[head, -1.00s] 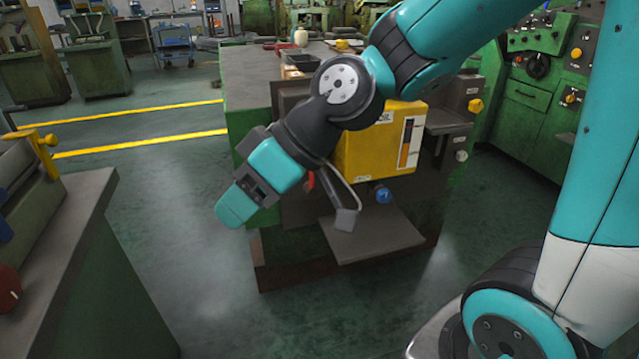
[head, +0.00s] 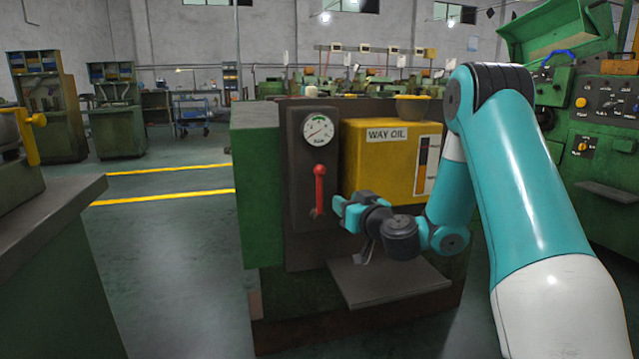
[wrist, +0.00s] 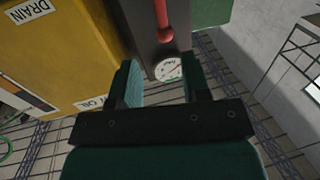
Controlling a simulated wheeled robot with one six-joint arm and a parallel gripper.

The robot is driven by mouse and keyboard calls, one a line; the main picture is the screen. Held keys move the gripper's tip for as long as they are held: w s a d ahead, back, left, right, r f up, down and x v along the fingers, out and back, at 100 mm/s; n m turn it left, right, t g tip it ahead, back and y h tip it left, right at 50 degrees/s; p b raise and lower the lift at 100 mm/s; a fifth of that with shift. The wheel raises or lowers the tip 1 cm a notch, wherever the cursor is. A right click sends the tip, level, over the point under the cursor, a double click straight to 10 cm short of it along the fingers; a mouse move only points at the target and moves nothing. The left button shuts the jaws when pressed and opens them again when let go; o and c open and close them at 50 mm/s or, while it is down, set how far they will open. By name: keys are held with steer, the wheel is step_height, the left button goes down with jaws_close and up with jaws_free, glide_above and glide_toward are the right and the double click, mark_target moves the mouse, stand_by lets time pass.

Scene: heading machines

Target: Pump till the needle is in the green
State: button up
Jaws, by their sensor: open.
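A round white gauge (head: 318,129) with a green band at its top sits on a dark panel; its thin needle is too small to read with certainty. Below it is a red pump lever (head: 320,190) with a ball on its upper end, standing about upright. My gripper (head: 345,211) is open and empty, in front of the panel and right of the lever's lower end. In the wrist view, the open jaws (wrist: 159,78) frame the gauge (wrist: 167,69), with the red lever (wrist: 164,22) beyond them at the top. The jaws appear apart from the lever.
A grey shelf (head: 385,284) juts out below my gripper. Green machines (head: 606,130) stand at right, a bench (head: 60,215) at left.

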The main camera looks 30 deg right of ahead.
mark_target(321, 185)
steer(key=w+p, duration=0.2)
steer(key=w, duration=0.2)
steer(key=w+p, duration=0.3)
steer(key=w, duration=0.2)
steer(key=w+d+p, duration=0.1)
steer(key=w+p, duration=0.1)
steer(key=w, duration=0.3)
steer(key=shift+w, duration=0.25)
jaws_close()
